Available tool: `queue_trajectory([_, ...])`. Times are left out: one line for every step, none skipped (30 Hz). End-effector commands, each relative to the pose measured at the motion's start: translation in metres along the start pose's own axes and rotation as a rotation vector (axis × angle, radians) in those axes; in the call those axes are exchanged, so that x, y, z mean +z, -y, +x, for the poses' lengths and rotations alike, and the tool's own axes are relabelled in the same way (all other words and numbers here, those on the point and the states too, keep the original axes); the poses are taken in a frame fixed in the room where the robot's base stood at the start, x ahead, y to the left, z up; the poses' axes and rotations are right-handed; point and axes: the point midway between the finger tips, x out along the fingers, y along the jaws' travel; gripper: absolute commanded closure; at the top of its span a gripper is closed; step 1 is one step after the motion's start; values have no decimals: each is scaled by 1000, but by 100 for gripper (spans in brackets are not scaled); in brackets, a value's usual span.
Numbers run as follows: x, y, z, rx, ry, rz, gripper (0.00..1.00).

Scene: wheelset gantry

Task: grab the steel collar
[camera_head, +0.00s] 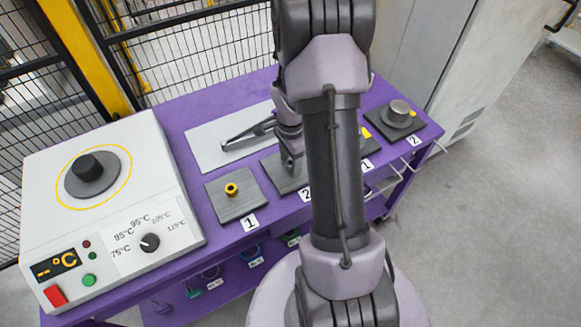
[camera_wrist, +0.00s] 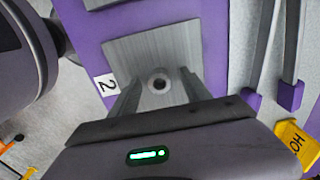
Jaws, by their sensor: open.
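The steel collar (camera_wrist: 160,83) is a small grey ring with a dark hole. In the wrist view it sits on a grey plate (camera_wrist: 130,46) beside a label "2". My gripper (camera_wrist: 161,92) is open, with one finger on each side of the collar in that view. I cannot tell how far above the plate the fingertips are.
A brass-yellow collar (camera_head: 231,189) sits on the plate labelled 1 to the left. A white heater box (camera_head: 170,235) with a dial stands at the left of the purple table (camera_head: 185,115). A steel cylinder (camera_head: 398,108) stands on the far right plate. A grey tray (camera_head: 205,140) lies behind.

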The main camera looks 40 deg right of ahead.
Motion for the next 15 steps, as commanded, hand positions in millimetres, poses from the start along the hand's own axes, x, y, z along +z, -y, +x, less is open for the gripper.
queue_trajectory([0,0,-2,-1,0,0,44])
queue_trajectory([0,0,-2,-1,0,0,44])
queue_trajectory([0,0,-2,-1,0,0,46])
queue_trajectory([0,0,-2,-1,0,0,52])
queue_trajectory([0,0,-2,-1,0,0,58])
queue_trajectory([0,0,-2,0,0,0,66])
queue_trajectory([0,0,-2,0,0,0,72])
queue_trajectory([0,0,-2,0,0,0,78])
queue_trajectory([0,0,-2,0,0,0,86])
queue_trajectory([0,0,-2,0,0,0,92])
queue_trajectory([0,0,-2,0,0,0,97])
queue_trajectory([0,0,-2,0,0,0,100])
queue_trajectory([0,0,-2,0,0,0,100])
queue_trajectory([0,0,-2,0,0,0,100])
queue_trajectory([0,0,-2,0,0,0,100])
